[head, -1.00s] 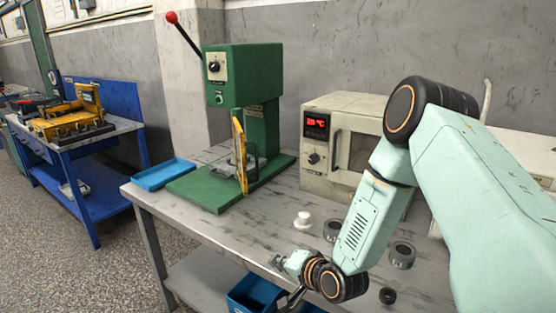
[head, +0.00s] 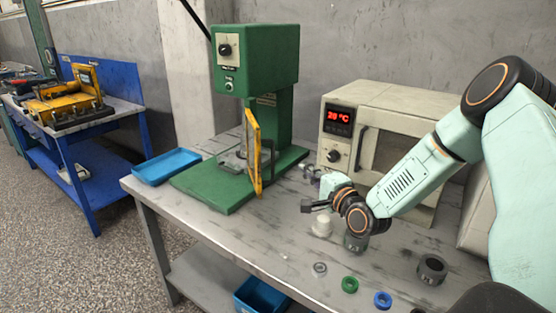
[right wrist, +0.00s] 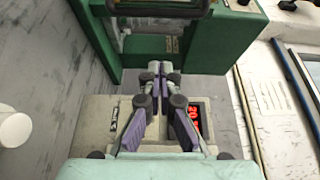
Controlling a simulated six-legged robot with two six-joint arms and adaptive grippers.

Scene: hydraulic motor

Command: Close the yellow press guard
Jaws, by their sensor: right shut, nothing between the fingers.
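The yellow press guard (head: 253,152) stands upright at the front right of the green press (head: 258,62). In the head view it is seen almost edge-on, swung out from the press front, with the work area open to its left. My right gripper (head: 308,172) is to the right of the guard and apart from it, over the table in front of the oven. In the right wrist view its fingers (right wrist: 157,70) are together with nothing between them. The green press (right wrist: 190,45) also shows beyond them there. My left gripper is not in view.
A beige oven (head: 385,105) with a red display stands right of the press. A white knob-like part (head: 321,226), a green ring (head: 350,284) and a blue ring (head: 383,299) lie in front. A blue tray (head: 166,166) sits left of the press.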

